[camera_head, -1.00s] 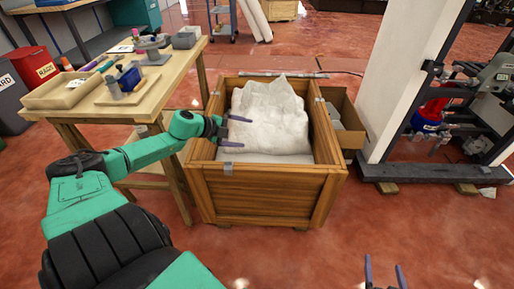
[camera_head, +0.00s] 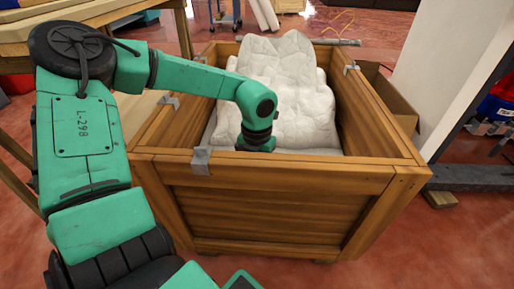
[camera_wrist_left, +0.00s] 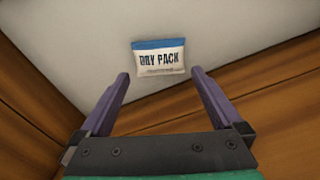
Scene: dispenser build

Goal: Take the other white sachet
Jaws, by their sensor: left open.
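A small white sachet (camera_wrist_left: 159,60) with a blue top band and the print "DRY PACK" lies on the pale floor of the wooden crate, in the left wrist view. My left gripper (camera_wrist_left: 160,82) is open, its two purple fingers pointing at the sachet, which shows just beyond and between the fingertips. Nothing is held between them. In the head view my left arm reaches down into the crate (camera_head: 280,180), and the crate's front wall hides the fingers and the sachet. My right gripper is not in view.
A large white quilted bundle (camera_head: 290,85) fills the back of the crate. Wooden crate walls stand close on both sides of the gripper in the wrist view. A cardboard box (camera_head: 388,98) stands right of the crate, and a wooden table (camera_head: 60,25) at the left.

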